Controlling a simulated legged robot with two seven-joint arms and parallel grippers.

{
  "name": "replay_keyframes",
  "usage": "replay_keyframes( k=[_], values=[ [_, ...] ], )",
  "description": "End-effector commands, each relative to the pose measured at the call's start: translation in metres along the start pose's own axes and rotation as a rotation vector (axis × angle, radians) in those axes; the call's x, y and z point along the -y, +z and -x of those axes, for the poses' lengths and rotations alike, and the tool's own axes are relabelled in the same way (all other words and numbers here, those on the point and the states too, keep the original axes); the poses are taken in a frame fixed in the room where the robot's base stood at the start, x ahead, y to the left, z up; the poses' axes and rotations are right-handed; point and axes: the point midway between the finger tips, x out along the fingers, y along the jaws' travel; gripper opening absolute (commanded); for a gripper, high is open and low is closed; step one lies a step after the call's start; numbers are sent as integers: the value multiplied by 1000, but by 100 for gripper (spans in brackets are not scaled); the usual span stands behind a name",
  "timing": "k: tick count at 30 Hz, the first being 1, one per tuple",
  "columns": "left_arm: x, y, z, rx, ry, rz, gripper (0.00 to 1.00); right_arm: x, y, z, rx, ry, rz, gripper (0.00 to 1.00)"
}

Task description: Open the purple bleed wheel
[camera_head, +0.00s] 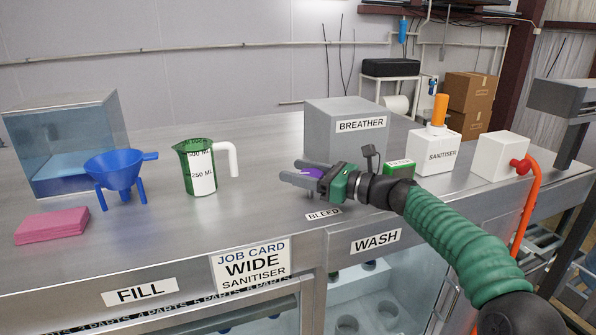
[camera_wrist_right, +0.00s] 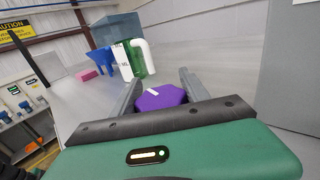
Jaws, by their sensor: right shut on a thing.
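The purple bleed wheel (camera_head: 313,172) is low on the bench, just behind the BLEED label (camera_head: 323,214) and in front of the grey BREATHER box (camera_head: 345,151). My right gripper (camera_head: 294,172) is at the wheel, with its fingers pointing left and partly covering it. In the right wrist view the purple wheel (camera_wrist_right: 161,97), with a white mark on top, sits between the two fingers (camera_wrist_right: 160,85). The right gripper is shut on the wheel. My left gripper is not in view.
A green measuring jug (camera_head: 197,168), a blue funnel (camera_head: 115,168) and a pink sponge block (camera_head: 52,226) stand left on the bench. A white SANITISER box (camera_head: 437,152) and a white box with a red hose (camera_head: 499,156) stand right. The front middle is clear.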

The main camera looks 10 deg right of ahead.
Motion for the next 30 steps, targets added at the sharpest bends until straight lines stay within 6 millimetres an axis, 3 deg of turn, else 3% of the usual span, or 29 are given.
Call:
replay_keyframes(
  k=[1,2,6,17,23,30],
  values=[
    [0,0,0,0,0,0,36,1,1,1,1,-3,1,13],
    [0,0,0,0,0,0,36,1,1,1,1,-3,1,56],
    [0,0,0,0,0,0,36,1,1,0,1,-2,1,74],
    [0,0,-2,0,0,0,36,0,3,0,1,-1,1,75],
    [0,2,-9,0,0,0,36,3,32,0,4,-1,4,75],
    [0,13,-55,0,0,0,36,-41,29,26,-1,-5,4,75]
  ],
)
